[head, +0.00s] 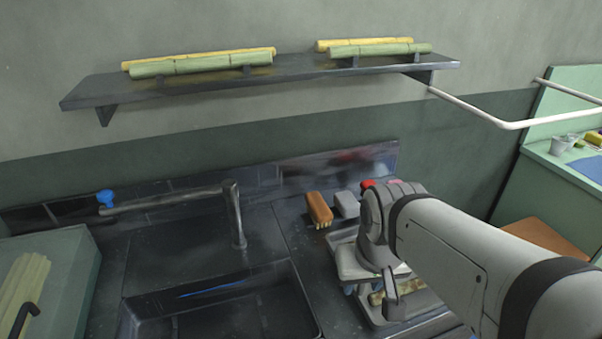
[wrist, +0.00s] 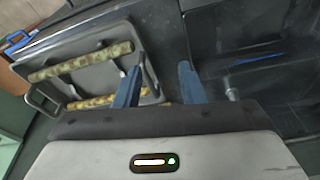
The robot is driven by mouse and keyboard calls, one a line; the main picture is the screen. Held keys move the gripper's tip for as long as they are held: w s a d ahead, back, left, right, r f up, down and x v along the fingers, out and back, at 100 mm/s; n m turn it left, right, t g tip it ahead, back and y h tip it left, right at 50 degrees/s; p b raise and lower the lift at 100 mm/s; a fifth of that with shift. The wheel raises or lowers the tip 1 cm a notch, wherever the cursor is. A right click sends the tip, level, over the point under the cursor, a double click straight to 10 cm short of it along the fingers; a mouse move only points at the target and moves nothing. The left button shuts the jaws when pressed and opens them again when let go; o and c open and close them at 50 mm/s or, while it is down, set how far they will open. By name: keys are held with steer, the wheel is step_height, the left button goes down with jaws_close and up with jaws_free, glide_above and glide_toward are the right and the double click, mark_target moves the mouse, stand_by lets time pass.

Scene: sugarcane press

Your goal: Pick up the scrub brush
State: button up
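The scrub brush (head: 319,208) looks like an orange-brown block with pale bristles at its lower front end. In the head view it rests on the dark counter right of the tap, beside a small grey block (head: 346,205). I cannot make out the brush in the wrist view. My gripper (wrist: 160,65) shows there with two blue fingers spread apart and nothing between them. It hangs above the counter between the tray and the sink. In the head view my arm hides most of the gripper, which is to the right of the brush and apart from it.
A metal tray (wrist: 82,72) holds mottled cane pieces (wrist: 80,60). The sink (head: 215,306) and its tap (head: 238,215) lie left of the brush. A red item (head: 367,184) is partly hidden behind my arm. A wall shelf (head: 290,68) carries several canes.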

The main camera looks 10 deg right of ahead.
steer(key=shift+o, duration=1.3)
steer(key=shift+w+a, duration=0.1)
steer(key=shift+w, duration=0.15)
steer(key=o, duration=0.6)
steer(key=shift+n, duration=0.4)
steer(key=w, duration=1.1)
steer(key=shift+r, duration=0.3)
steer(key=n+t+y+b, duration=0.1)
steer(key=n+t, duration=0.1)
glide_above(319, 203)
steer(key=s, duration=0.2)
steer(key=f, duration=1.2)
steer(key=shift+s+a+f, duration=0.1)
steer(key=shift+s+f, duration=0.1)
steer(key=shift+f, duration=0.1)
steer(key=x, duration=0.5)
steer(key=p+x, duration=0.1)
steer(key=x, duration=0.1)
steer(key=shift+w+d+f, duration=0.25)
steer(key=shift+f, duration=0.15)
steer(key=shift+w+f, duration=0.1)
steer(key=shift+f, duration=0.25)
steer(key=shift+f+b, duration=0.25)
steer(key=shift+b, duration=0.2)
steer(key=shift+c, duration=0.6)
